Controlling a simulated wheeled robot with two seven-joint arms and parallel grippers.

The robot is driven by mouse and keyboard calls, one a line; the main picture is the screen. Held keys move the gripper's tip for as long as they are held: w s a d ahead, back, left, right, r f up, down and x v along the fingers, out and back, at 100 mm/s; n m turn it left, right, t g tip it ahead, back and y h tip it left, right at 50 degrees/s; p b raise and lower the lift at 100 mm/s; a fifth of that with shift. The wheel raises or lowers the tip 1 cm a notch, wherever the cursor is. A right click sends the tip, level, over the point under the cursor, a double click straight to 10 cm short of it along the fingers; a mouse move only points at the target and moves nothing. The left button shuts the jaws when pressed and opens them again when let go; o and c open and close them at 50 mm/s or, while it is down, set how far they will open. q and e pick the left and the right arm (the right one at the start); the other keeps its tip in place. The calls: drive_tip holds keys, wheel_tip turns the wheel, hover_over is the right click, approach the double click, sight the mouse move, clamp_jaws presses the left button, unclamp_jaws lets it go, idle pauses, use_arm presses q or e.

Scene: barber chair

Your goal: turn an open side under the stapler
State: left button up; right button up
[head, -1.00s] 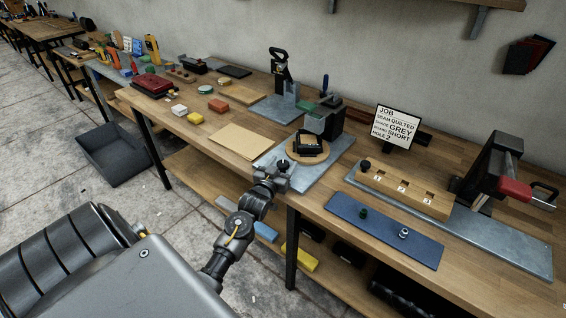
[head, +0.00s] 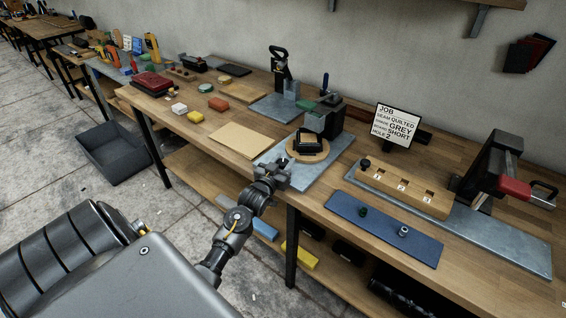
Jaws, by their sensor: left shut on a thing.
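The stapler (head: 324,117) is a dark grey machine on a metal base plate (head: 327,173) at the middle of the bench. In front of it lies a round wooden turntable (head: 321,156). A black, square-edged piece (head: 309,148) sits on the turntable, close to the stapler's head. Whether one of its sides is under the head is hard to tell. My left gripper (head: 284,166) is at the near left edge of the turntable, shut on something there. The fingers hide the grip; it seems to be the turntable's edge or a small knob on it. My right gripper is not in view.
A job sign (head: 397,124) stands behind a wooden block with numbered slots (head: 404,192). A blue mat (head: 385,229) lies at the front right, a red-handled clamp machine (head: 497,170) farther right. A tan sheet (head: 240,141) lies left of the turntable.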

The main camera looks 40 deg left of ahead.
use_arm(q)
drive_tip(key=m+h, duration=0.1)
drive_tip(key=h, duration=0.1)
drive_tip(key=shift+a+m+h, duration=0.1)
drive_tip(key=shift+m+h, duration=1)
drive_tip(key=shift+h, duration=0.4)
drive_tip(key=shift+m+g+h+b, duration=0.15)
drive_tip(key=shift+m+h+b, duration=0.4)
drive_tip(key=shift+m+h, duration=0.55)
drive_tip(key=shift+m+g+h+b, duration=0.15)
drive_tip(key=shift+m+h+b, duration=0.4)
drive_tip(key=shift+h, duration=0.95)
drive_tip(key=o, duration=0.9)
drive_tip(key=shift+o, duration=0.2)
